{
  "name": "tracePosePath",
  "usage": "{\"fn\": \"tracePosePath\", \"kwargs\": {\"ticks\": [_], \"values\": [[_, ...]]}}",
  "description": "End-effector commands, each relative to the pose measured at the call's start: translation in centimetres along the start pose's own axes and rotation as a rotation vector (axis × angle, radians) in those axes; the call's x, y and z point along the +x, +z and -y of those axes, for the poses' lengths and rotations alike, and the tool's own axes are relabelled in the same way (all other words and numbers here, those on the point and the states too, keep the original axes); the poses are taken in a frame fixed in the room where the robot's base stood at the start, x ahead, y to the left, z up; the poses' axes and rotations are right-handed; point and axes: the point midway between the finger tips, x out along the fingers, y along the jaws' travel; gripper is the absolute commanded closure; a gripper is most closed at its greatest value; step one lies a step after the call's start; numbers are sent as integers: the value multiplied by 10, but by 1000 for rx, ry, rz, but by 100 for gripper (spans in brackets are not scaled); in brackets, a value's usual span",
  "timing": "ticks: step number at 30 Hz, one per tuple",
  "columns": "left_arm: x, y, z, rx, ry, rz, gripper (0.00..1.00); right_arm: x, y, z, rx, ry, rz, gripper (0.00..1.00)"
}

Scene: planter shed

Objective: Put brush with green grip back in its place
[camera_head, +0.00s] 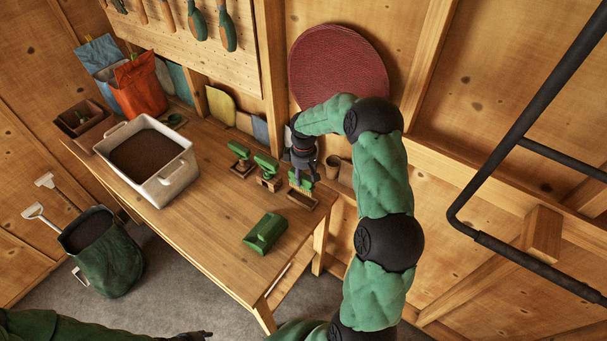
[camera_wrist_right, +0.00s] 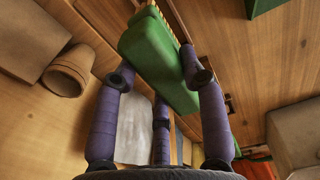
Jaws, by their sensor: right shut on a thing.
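The brush with green grip (camera_head: 306,183) is in my right gripper (camera_head: 303,168) at the right end of the bench. In the right wrist view the block-shaped green grip (camera_wrist_right: 155,62) sits between the purple fingers, with pale bristles along its far edge. A small wooden holder (camera_head: 302,199) is directly below the brush; I cannot tell whether they touch. Two other green-topped brushes, one at the left (camera_head: 239,150) and one in the middle (camera_head: 266,163), stand in similar holders in a row. My left gripper (camera_head: 197,336) is low at the bottom edge, its fingers unclear.
A green scoop-like thing (camera_head: 265,233) lies on the bench (camera_head: 225,215) near its front. A white tub of soil (camera_head: 178,178) stands left. Small pots (camera_head: 333,167) stand behind my right gripper and show in the wrist view (camera_wrist_right: 69,70). The bench's right edge is close.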

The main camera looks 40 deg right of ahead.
Motion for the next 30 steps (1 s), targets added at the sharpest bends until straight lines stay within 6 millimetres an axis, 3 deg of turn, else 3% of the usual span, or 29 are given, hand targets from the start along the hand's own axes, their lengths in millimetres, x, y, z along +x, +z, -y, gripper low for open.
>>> {"fn": "tracePosePath", "kwargs": {"ticks": [8, 21, 30], "values": [[5, 0, 2, 0, 0, 0, 60, 5, 1, 0, 1, 0, 0, 100], [26, -1, 9, 0, 0, 0, 60, 40, 1, 0, 2, 0, -1, 100], [27, -1, 10, 0, 0, 0, 60, 43, 1, 0, 2, 1, -1, 100]]}}
